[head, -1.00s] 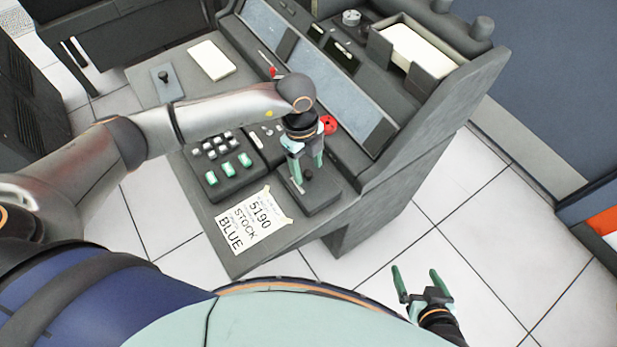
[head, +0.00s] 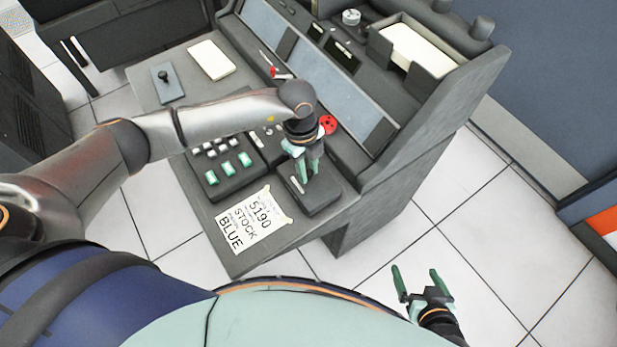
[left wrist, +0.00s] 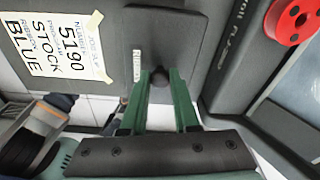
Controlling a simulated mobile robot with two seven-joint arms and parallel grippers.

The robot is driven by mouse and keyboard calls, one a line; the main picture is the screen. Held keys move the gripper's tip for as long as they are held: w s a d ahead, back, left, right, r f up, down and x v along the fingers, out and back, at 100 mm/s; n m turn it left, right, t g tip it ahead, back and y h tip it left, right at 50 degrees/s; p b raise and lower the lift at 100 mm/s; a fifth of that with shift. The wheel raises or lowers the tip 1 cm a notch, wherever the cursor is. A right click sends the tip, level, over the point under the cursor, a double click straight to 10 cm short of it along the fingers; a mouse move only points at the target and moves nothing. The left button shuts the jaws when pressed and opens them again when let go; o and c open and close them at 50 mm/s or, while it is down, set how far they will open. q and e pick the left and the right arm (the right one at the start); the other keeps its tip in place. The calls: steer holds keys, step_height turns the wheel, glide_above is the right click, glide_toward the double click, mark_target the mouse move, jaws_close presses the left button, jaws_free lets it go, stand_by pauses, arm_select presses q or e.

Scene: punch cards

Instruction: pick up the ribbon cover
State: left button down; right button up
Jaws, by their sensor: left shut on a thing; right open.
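The ribbon cover (head: 320,200) is a dark flat plate with a small round knob and a pale label strip. It lies at the front right of the console desk in the head view. In the left wrist view the cover (left wrist: 172,30) spans the upper middle. My left gripper (head: 308,172) is over the cover, its green fingers pointing down; it is shut on the dark knob (left wrist: 160,78), which shows between the fingertips in the left wrist view. The cover appears to lie flat on the desk. My right gripper (head: 418,280) is open and empty, away from the desk over the floor.
A taped paper sign reading 5190 STOCK BLUE (head: 243,220) lies left of the cover. A key block with green keys (head: 228,175) is further left. A red reel (head: 328,125) and the sloping console panel (head: 345,100) stand behind. Floor is clear at right.

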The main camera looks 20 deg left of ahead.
arm_select(q)
steer(key=shift+r, duration=0.1)
stand_by(0.4)
steer(key=shift+r, duration=0.5)
steer(key=s+d+r+p, duration=0.1)
steer(key=s+d+r, duration=0.3)
steer(key=r, duration=0.3)
steer(key=s+d+r+p, duration=0.1)
steer(key=s+d+r, duration=0.4)
steer(key=r, duration=0.3)
steer(key=shift+s, duration=0.8)
steer(key=shift+f, duration=0.1)
